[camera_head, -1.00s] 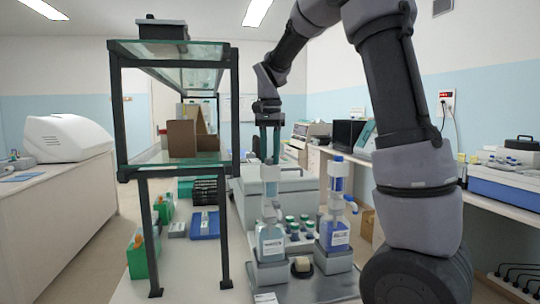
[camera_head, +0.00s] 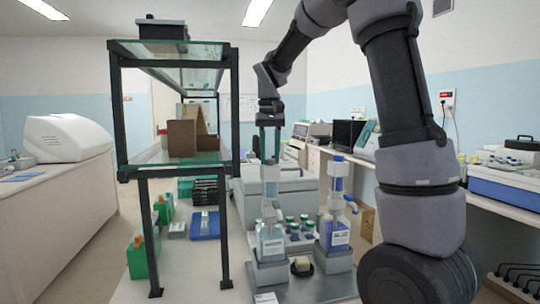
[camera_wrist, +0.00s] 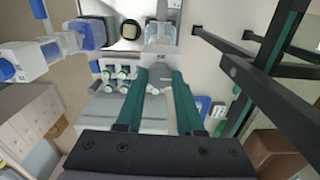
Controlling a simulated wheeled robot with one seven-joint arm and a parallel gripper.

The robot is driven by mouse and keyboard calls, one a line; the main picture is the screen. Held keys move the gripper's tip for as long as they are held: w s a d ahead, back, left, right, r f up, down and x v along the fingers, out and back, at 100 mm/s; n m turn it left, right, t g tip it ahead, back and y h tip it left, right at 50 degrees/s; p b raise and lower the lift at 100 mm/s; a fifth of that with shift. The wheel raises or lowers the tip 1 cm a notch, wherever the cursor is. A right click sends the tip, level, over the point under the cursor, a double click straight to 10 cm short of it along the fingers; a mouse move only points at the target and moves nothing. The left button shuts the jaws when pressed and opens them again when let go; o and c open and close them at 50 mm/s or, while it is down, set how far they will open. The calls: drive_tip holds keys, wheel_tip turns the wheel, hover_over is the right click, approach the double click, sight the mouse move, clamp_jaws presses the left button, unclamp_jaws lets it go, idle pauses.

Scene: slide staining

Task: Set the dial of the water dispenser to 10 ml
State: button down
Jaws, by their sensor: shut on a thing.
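A bottle-top dispenser on a clear bottle with bluish liquid (camera_head: 271,242) stands upright at the left of two such bottles on the bench. My gripper (camera_head: 270,158) points down at the top of its pale dispenser head (camera_head: 270,188). In the wrist view, my gripper's two green fingers (camera_wrist: 160,76) are shut on this dispenser's head (camera_wrist: 161,50). A small dark marking shows there, too small to read as a dial value. The second dispenser (camera_head: 337,185), on a bottle with blue-violet liquid (camera_head: 334,236), stands to the right, apart from my gripper.
A black-framed glass shelf (camera_head: 178,160) stands close on the left. Several small capped vials (camera_head: 300,228) sit behind and between the bottles. A dark round dish with a pale block (camera_head: 302,265) lies in front. A blue tray (camera_head: 205,225) is farther left.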

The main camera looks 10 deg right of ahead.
sight(270, 159)
drive_tip(key=shift+n, duration=0.3)
drive_tip(key=c, duration=0.5)
unclamp_jaws()
drive_tip(key=shift+r, duration=0.1)
wheel_tip(270, 159, up, 11)
drive_tip(key=shift+f, duration=0.2)
drive_tip(key=s+d+f+m+t, duration=0.1)
drive_tip(key=s+d+f+t, duration=0.1)
drive_tip(key=s, duration=0.5)
drive_tip(key=s+d+f+m+t+y, duration=0.1)
drive_tip(key=s+d+f+m+t, duration=0.1)
drive_tip(key=s, duration=0.5)
drive_tip(key=s+d+f+m+t+y, duration=0.1)
drive_tip(key=s+d+f+t, duration=0.1)
drive_tip(key=s, duration=0.5)
drive_tip(key=shift+s+f+t, duration=0.4)
drive_tip(key=shift+f+t, duration=0.1)
drive_tip(key=shift+t, duration=0.1)
